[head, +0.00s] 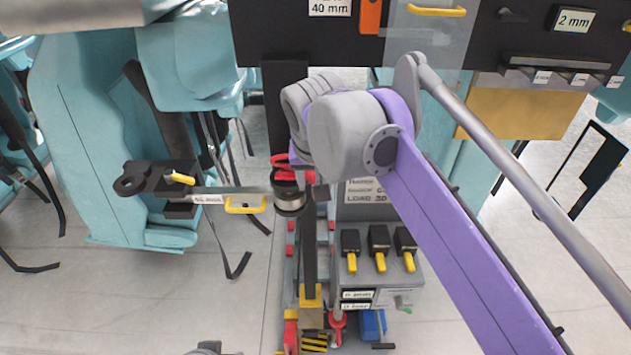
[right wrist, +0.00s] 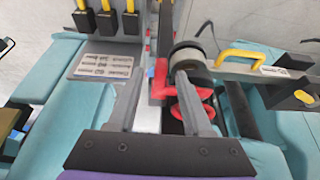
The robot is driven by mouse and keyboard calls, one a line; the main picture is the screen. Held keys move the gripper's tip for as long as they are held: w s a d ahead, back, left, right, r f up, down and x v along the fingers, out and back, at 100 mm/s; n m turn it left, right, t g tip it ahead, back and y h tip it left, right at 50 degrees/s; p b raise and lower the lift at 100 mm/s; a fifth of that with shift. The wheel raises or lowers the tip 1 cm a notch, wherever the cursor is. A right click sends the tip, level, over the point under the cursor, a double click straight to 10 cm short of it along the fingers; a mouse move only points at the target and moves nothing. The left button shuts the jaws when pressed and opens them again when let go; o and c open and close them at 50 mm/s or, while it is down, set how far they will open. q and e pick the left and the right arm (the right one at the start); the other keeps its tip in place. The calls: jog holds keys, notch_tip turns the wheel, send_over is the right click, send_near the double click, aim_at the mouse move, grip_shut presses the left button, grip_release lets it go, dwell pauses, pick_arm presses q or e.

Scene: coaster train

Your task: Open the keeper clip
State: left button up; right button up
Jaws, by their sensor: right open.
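A red clip-like part, seemingly the keeper clip (right wrist: 159,80), is beside a dark upright post in the right wrist view. In the head view the right gripper's fingers are hidden behind the wrist. My left gripper is not in view.
A flat bar (head: 225,190) with a yellow handle (head: 246,205) reaches left from the pin head. A grey panel with several yellow-tipped black levers (head: 379,245) stands right of the post. Teal seats (head: 95,120) are at left. A black board (head: 350,45) spans the top.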

jog(key=shift+c, duration=0.2)
grip_shut()
dwell(1.3)
